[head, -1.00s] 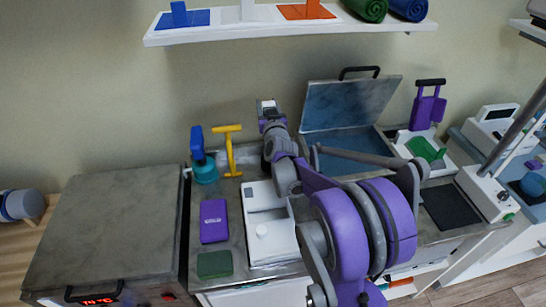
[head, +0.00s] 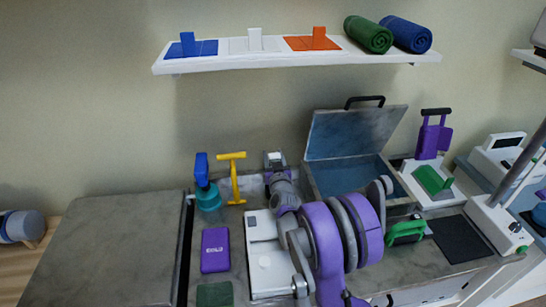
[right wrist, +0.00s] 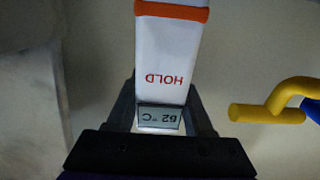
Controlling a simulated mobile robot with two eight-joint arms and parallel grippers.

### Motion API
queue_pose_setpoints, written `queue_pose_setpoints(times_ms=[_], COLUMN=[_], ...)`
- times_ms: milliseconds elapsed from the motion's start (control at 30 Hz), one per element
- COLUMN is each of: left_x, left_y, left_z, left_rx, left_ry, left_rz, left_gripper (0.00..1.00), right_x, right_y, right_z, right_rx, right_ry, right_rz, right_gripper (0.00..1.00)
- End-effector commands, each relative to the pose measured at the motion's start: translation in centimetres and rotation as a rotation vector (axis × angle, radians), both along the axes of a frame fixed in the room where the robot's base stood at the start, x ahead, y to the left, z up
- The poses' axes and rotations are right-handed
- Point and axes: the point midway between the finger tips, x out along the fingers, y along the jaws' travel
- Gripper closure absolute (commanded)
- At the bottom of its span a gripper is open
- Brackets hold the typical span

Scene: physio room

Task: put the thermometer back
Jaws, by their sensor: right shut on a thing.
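The thermometer (right wrist: 165,60) is a white stick with an orange band, the word HOLD and a small display reading 62 °C. My right gripper (right wrist: 160,118) is shut on it, its fingers on either side of the display end. The far end of the thermometer runs out of the top of the right wrist view. In the head view my right gripper (head: 274,168) is at the back of the counter, left of the open tank (head: 313,182), with the whitish end of the thermometer (head: 274,156) showing. The tip is hidden there. My left gripper is out of view.
A yellow T-handled tool (head: 235,180) and a blue-and-teal item (head: 206,190) stand to the left. The tank's lid (head: 355,132) is raised. A shelf (head: 300,58) hangs above.

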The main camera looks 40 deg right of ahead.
Motion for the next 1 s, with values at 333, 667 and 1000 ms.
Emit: queue_pose_setpoints(times_ms=[333,667,1000], left_x=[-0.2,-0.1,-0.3], left_y=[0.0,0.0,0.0], left_z=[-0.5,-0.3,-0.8], left_rx=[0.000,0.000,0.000], left_ry=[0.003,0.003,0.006], left_rz=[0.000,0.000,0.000], left_gripper=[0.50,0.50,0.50], right_x=[0.0,0.0,-1.8], right_y=[0.0,0.0,1.0], right_z=[-0.4,-0.2,-0.1], right_rx=[0.000,0.000,0.000], right_ry=[0.001,0.000,0.001], right_rz=[0.000,0.000,0.000], right_gripper=[0.46,0.18,0.18])
